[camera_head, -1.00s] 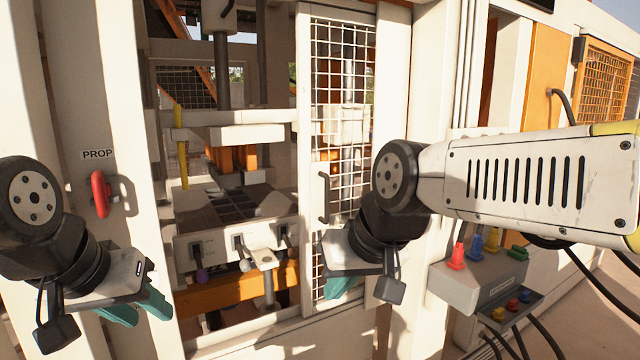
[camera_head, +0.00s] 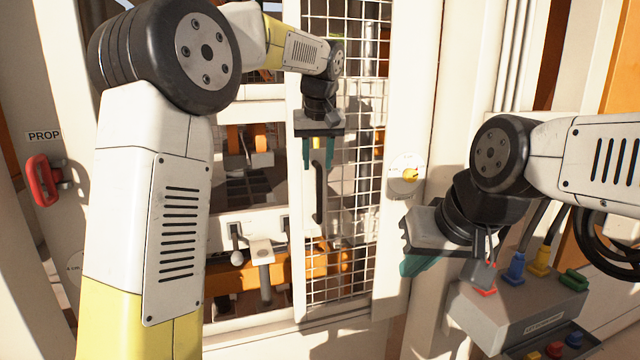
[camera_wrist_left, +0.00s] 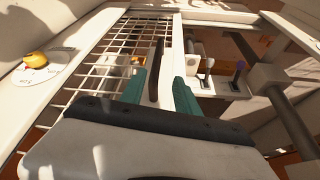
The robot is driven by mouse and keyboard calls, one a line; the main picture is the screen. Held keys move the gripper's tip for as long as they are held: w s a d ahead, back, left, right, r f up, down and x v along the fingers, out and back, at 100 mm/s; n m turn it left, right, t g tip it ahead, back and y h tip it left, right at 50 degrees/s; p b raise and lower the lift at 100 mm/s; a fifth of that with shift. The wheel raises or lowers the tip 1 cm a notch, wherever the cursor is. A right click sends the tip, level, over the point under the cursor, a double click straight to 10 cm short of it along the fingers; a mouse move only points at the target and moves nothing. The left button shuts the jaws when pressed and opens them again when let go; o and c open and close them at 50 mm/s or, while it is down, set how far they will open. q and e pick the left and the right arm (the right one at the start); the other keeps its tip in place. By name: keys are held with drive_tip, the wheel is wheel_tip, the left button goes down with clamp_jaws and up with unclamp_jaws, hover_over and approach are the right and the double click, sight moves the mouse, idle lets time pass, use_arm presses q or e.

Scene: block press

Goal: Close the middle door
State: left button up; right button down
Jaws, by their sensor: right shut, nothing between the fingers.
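The middle door is a white-framed wire mesh panel (camera_head: 358,215) in the head view. An opening left of it shows the press inside. Its dark upright handle (camera_head: 318,195) is on the left frame bar. My left gripper (camera_head: 318,154) reaches down from above, its teal fingers apart near the handle's upper end. In the left wrist view the handle (camera_wrist_left: 157,72) appears between the open fingers (camera_wrist_left: 160,92); I cannot tell whether they touch it. My right gripper (camera_head: 414,264) is shut and empty, right of the door. My left forearm hides part of the opening.
A red PROP handle (camera_head: 43,182) is on the left post. A yellow knob (camera_head: 410,175) is on the post right of the door. A grey box (camera_head: 515,310) with coloured plugs and cables stands at lower right, below my right gripper. Levers (camera_head: 237,250) line the press front.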

sight(320, 175)
use_arm(q)
drive_tip(key=shift+w+d+f, duration=0.2)
drive_tip(key=shift+w+d, duration=0.2)
drive_tip(key=shift+w+f, duration=0.15)
drive_tip(key=shift+f, duration=0.15)
drive_tip(key=x, duration=0.7)
drive_tip(key=shift+a, duration=0.1)
drive_tip(key=shift+c, duration=0.5)
clamp_jaws()
drive_tip(key=shift+r, duration=0.1)
